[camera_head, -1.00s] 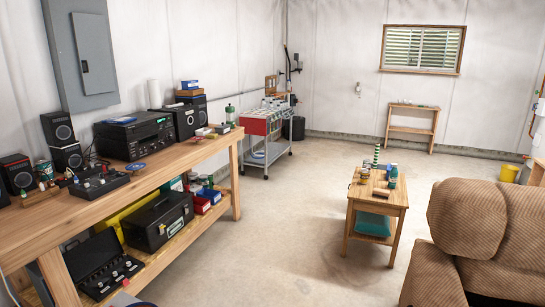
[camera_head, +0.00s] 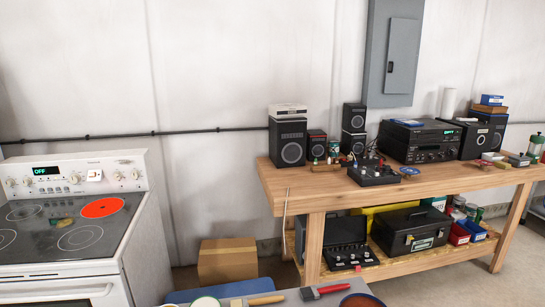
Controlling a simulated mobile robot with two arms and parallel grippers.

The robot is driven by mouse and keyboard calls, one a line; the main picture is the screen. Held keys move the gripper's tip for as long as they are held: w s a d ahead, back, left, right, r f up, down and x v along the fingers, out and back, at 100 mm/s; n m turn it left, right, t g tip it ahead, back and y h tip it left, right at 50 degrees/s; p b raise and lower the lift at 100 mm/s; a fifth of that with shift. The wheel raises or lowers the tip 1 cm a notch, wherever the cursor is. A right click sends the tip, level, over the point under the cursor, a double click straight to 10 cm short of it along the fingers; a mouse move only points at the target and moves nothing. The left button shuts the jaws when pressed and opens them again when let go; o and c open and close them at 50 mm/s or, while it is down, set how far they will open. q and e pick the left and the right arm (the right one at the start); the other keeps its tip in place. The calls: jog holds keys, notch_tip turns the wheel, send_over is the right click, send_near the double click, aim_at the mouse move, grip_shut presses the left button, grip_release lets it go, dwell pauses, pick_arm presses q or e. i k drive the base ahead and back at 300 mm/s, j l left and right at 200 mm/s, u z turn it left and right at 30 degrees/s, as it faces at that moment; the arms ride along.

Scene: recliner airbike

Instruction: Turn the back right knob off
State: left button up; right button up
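A white stove (camera_head: 120,250) stands at the left edge of the head view, cut off by the frame. Its glass cooktop shows several burners. The back right burner (camera_head: 103,207) glows red-orange; the others look dark. The upright back panel (camera_head: 65,190) carries several small round knobs. Two knobs, an inner one (camera_head: 118,176) and an outer one (camera_head: 135,174), sit at its right end. I cannot tell which knob serves the glowing burner or read the knob angles. A display (camera_head: 46,171) reads OFF. Neither of my grippers is in view.
A wooden workbench (camera_head: 290,190) with speakers and a black receiver (camera_head: 420,142) stands to the right. A cardboard box (camera_head: 228,260) sits on the floor between stove and bench. A nearby surface with brushes (camera_head: 326,291) and bowls crosses the bottom.

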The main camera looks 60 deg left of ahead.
aim_at(117, 175)
jog(key=u, duration=3.1)
jog(key=k, duration=0.75)
jog(key=k+z, duration=0.15)
jog(key=z, duration=0.25)
jog(key=k+z, duration=0.1)
jog(key=z, duration=0.25)
jog(key=k+l+z, duration=0.1)
jog(key=z, duration=0.3)
jog(key=k+l+z, duration=0.1)
jog(key=z, duration=0.25)
jog(key=i+j+z, duration=0.15)
jog(key=j+z, duration=0.2)
jog(key=j, duration=0.55)
jog(key=i+j+z, duration=0.1)
jog(key=j+z, duration=0.25)
jog(key=j, duration=0.55)
jog(key=j+z, duration=0.35)
jog(key=j, duration=0.55)
jog(key=k, duration=0.05)
